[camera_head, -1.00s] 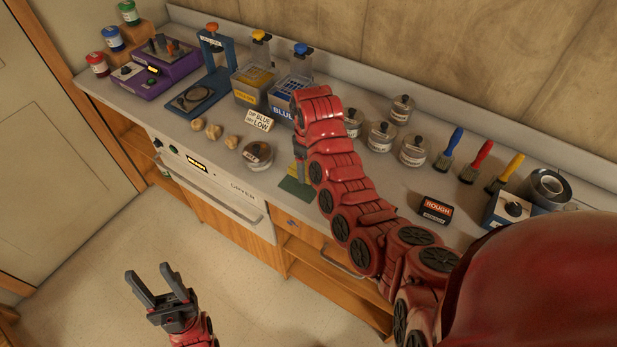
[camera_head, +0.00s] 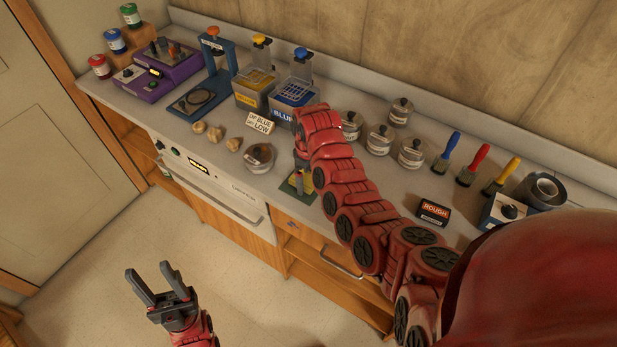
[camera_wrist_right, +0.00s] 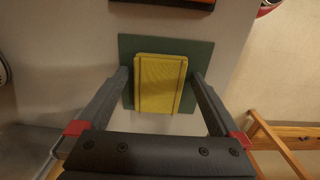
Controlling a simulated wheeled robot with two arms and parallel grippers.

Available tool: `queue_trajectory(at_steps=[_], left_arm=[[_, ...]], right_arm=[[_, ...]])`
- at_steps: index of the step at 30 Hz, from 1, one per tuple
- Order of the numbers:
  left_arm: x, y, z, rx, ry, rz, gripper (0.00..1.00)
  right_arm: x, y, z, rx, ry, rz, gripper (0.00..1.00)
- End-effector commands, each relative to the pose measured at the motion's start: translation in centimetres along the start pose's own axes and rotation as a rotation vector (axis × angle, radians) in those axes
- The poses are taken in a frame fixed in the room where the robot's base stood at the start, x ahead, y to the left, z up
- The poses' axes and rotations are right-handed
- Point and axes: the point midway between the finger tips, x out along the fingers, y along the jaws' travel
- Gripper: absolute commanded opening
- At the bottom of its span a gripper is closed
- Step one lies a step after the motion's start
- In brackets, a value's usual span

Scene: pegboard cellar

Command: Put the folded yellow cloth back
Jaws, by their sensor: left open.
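The folded yellow cloth (camera_wrist_right: 160,83) lies flat on a green mat (camera_wrist_right: 202,52) in the right wrist view. My right gripper (camera_wrist_right: 160,78) is open, one finger on each side of the cloth, with small gaps between fingers and cloth. In the head view the right gripper (camera_head: 300,182) points down over the mat (camera_head: 287,189) near the counter's front edge and hides part of the cloth. My left gripper (camera_head: 149,270) is open and empty, in front of the counter over the floor.
A round tin (camera_head: 259,157) stands left of the mat, with a DIP BLUE DRY LOW sign (camera_head: 260,123) behind it. Yellow (camera_head: 253,88) and blue (camera_head: 293,103) baths stand further back. A ROUGH block (camera_head: 433,212) lies to the right; bare counter lies between.

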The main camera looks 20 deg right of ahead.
Motion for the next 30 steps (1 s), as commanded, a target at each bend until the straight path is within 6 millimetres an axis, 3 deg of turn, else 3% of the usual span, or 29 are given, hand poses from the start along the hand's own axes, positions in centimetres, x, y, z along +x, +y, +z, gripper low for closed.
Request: queue_trajectory(at_steps=[8,11,15,18,24,30], left_arm=[[-0.4,0.0,0.1,0.000,0.000,0.000,0.50],[-1.1,0.1,0.2,0.000,0.000,0.000,0.50],[-1.3,0.1,0.2,0.000,0.000,0.000,0.50],[-0.3,0.0,0.0,0.000,0.000,0.000,0.50],[0.0,0.0,0.0,0.000,0.000,0.000,0.50],[0.1,0.0,0.0,0.000,0.000,0.000,0.50]], right_arm=[[-1.2,0.1,-0.2,0.000,0.006,0.005,1.00],[-2.8,0.1,-0.2,0.001,0.007,0.005,1.00],[-6.7,0.2,-0.2,0.001,0.009,0.007,1.00],[-8.6,0.1,0.0,0.001,0.002,-0.001,1.00],[-11.3,0.2,0.0,0.001,0.003,0.003,1.00],[-12.3,0.0,0.1,0.001,0.000,0.000,1.00]])
